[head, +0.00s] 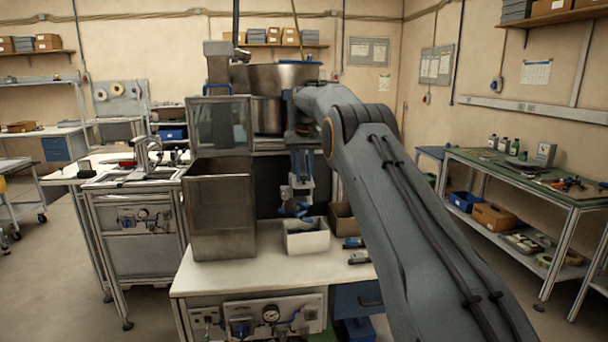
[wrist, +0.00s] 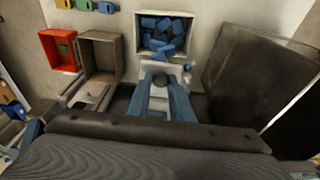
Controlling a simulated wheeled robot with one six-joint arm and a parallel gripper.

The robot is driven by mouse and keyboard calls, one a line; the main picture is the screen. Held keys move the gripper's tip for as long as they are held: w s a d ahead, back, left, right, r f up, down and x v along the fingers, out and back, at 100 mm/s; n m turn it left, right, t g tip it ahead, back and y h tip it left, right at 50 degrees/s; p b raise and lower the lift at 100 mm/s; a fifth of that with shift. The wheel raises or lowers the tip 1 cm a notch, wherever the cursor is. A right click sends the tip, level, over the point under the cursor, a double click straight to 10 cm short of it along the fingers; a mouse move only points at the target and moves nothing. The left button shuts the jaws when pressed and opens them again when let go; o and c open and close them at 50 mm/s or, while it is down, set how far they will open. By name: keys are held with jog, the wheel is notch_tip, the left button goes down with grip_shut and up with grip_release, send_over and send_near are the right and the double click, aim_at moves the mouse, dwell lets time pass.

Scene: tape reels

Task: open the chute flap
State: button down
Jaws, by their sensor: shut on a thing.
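In the head view my gripper (head: 300,176) is small, beside my arm. The pale chute (wrist: 178,70) shows around the knob. The flap itself is mostly hidden by the fingers, so its angle is unclear. A white box (head: 306,243) stands below the chute. In the wrist view the box holds several blue pieces (wrist: 165,40). In the head view blue pieces (head: 296,211) show between chute and box; I cannot tell whether they are falling.
A brown box (head: 343,220) and blue-handled tools (head: 354,243) lie to the right on the white bench (head: 240,277). A red bin (wrist: 58,50) shows in the wrist view.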

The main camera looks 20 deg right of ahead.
jog(key=shift+w+r, duration=0.1)
jog(key=shift+r, duration=0.3)
jog(key=c, duration=1.6)
grip_release()
jog(key=shift+f, duration=0.2)
jog(key=shift+r, duration=0.1)
jog(key=r, duration=0.2)
jog(key=s+r+b, duration=0.1)
jog(key=r, duration=0.2)
jog(key=r+b, duration=0.1)
jog(key=r, duration=0.1)
jog(key=shift+s+a+r, duration=0.1)
jog(key=shift+s+r, duration=0.15)
jog(key=shift+s, duration=0.05)
